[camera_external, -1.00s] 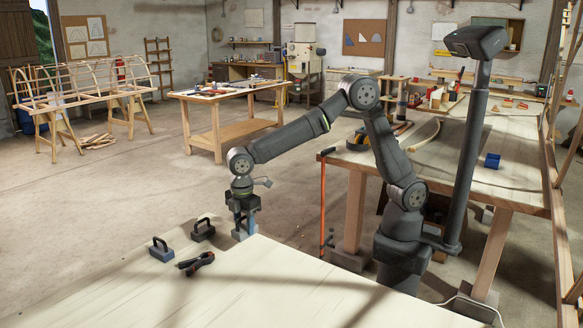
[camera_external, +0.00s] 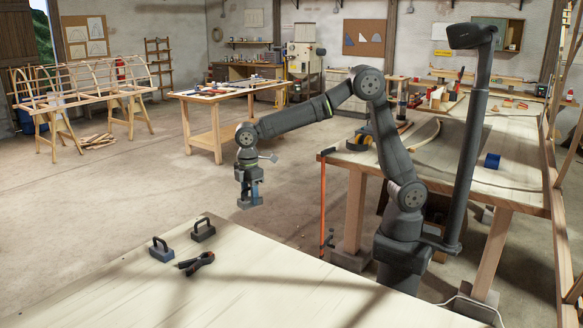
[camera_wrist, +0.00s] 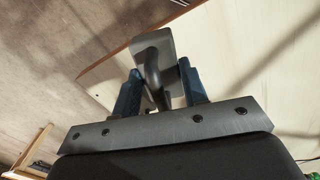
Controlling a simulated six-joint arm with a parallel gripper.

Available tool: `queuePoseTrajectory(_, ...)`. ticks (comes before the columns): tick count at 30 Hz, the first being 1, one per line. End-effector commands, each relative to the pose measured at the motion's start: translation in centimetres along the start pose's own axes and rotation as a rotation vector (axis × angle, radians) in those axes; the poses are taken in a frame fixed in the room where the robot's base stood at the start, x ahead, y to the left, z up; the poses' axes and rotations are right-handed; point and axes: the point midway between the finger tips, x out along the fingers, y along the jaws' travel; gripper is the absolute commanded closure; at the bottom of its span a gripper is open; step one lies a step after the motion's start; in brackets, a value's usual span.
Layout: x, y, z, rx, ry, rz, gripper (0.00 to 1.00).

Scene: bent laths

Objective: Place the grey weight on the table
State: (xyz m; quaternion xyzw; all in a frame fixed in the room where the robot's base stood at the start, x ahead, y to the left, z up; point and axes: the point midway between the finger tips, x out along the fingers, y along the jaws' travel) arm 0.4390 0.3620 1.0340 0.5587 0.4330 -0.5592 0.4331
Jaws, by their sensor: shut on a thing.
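My gripper (camera_external: 250,186) is shut on the handle of a grey weight (camera_external: 249,202) and holds it in the air past the far edge of the near table (camera_external: 290,275). In the wrist view the two blue fingers of my gripper (camera_wrist: 160,82) close on the dark handle. The flat grey plate of the weight (camera_wrist: 143,44) shows beyond them, with the pale table top (camera_wrist: 245,40) lower behind it. The plate's underside is hidden.
A blue-grey weight with a handle (camera_external: 161,252) and a dark grey one (camera_external: 203,232) stand near the table's far left corner. A dark clamp-like tool (camera_external: 196,263) lies beside them. The table's middle is bare.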

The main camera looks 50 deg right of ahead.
Motion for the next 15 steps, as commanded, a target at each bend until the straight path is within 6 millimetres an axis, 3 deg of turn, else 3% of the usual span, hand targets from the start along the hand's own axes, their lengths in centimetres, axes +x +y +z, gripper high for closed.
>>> queuePoseTrajectory(6,-0.2,7.3,5.2,0.355,0.003,0.002,1.00)
queuePoseTrajectory(15,-0.2,15.7,14.1,0.856,0.003,0.002,1.00)
